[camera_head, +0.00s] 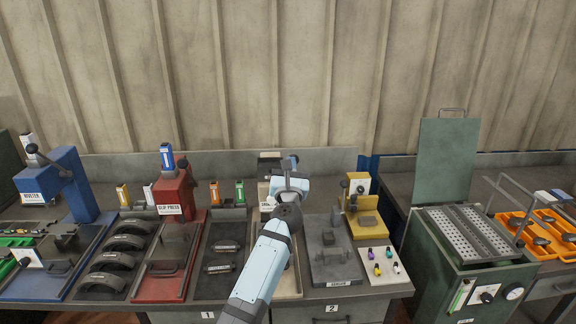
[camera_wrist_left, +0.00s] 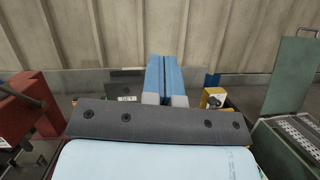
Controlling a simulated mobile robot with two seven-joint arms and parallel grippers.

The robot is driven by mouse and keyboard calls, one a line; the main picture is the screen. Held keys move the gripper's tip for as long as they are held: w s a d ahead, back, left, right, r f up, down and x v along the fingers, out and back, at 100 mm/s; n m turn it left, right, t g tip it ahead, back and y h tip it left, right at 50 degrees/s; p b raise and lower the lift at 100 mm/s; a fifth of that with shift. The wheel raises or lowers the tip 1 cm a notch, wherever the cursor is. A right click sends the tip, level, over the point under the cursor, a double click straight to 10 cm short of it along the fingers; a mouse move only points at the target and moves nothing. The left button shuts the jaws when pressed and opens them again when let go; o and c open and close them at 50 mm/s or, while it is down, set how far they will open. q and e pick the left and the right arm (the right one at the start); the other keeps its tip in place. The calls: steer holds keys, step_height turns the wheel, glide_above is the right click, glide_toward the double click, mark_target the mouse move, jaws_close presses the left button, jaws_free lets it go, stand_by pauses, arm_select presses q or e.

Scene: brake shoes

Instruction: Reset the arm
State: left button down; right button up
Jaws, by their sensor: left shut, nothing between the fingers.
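My left arm comes in from the lower middle of the head view and reaches over the workbench. My left gripper (camera_head: 291,160) is at the back of the bench, in front of a station with a pale label, and partly hides that station. In the left wrist view the two blue fingers of the gripper (camera_wrist_left: 167,60) lie side by side, shut, with nothing between them. The fingers point toward the wall. My right gripper is not in view.
The red clip press (camera_head: 178,192) and blue riveter (camera_head: 78,185) stand left of my arm. The yellow station (camera_head: 362,222) and green machine with raised lid (camera_head: 445,150) stand right. Curved brake shoes (camera_head: 120,261) lie on a dark tray. The wall behind is bare.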

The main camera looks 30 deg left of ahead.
arm_select(q)
steer(key=s+d+f+m+g+h, duration=0.1)
steer(key=s+d+f+m+h, duration=0.45)
steer(key=s+f+m, duration=0.6)
steer(key=s+d+f+m+g+h, duration=0.2)
steer(key=s+d+f+m+h, duration=0.35)
steer(key=s+f+m, duration=0.8)
steer(key=s+d+f+m+g, duration=0.1)
steer(key=s+f+m+g, duration=0.2)
steer(key=s+f+m, duration=0.2)
steer(key=s+d+f+m+g+h, duration=0.1)
steer(key=s+f+m+g, duration=0.2)
steer(key=s+m, duration=0.9)
step_height(320, 180, down, 3)
steer(key=shift+d+f, duration=0.15)
steer(key=shift+d, duration=0.25)
